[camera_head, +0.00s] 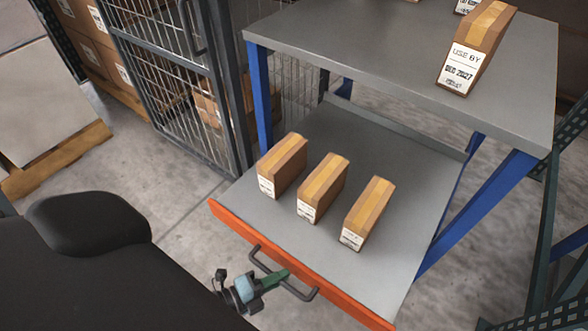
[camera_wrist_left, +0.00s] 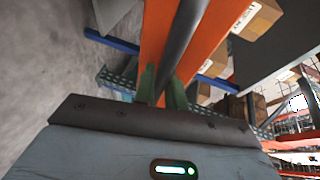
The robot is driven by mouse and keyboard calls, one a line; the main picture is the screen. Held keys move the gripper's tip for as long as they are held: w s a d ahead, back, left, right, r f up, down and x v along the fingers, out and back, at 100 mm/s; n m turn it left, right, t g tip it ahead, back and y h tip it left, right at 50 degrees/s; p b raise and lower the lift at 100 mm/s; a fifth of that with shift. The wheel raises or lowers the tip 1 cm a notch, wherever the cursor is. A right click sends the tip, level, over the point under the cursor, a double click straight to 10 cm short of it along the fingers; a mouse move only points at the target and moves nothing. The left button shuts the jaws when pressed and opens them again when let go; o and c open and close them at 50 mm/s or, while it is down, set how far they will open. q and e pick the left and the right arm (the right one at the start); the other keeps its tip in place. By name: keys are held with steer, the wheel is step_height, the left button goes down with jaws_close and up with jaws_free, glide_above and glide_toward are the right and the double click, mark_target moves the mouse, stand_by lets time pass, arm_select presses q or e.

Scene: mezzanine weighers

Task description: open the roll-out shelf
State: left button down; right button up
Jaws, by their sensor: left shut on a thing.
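The roll-out shelf (camera_head: 290,225) is a grey tray under the grey-topped table. It stands well out in front of the table frame, with an orange front edge (camera_head: 232,220) and a dark bar handle (camera_head: 303,295). My left gripper (camera_head: 278,277) is shut on the handle's bar. In the left wrist view the green fingers (camera_wrist_left: 162,88) close around the dark handle bar (camera_wrist_left: 182,40), in front of the orange front (camera_wrist_left: 155,28). My right gripper is in neither view.
Three brown boxes (camera_head: 322,188) with white labels stand on the shelf. Another labelled box (camera_head: 477,48) stands on the tabletop (camera_head: 370,50). A wire-mesh cage (camera_head: 170,75) is at the back left. Bare floor (camera_head: 180,215) lies left of the shelf.

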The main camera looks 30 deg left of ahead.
arm_select(q)
steer(key=s+p, duration=0.2)
steer(key=s, duration=1.3)
steer(key=shift+s+a, duration=0.3)
steer(key=c, duration=1.5)
jaws_free()
steer(key=shift+o, duration=0.2)
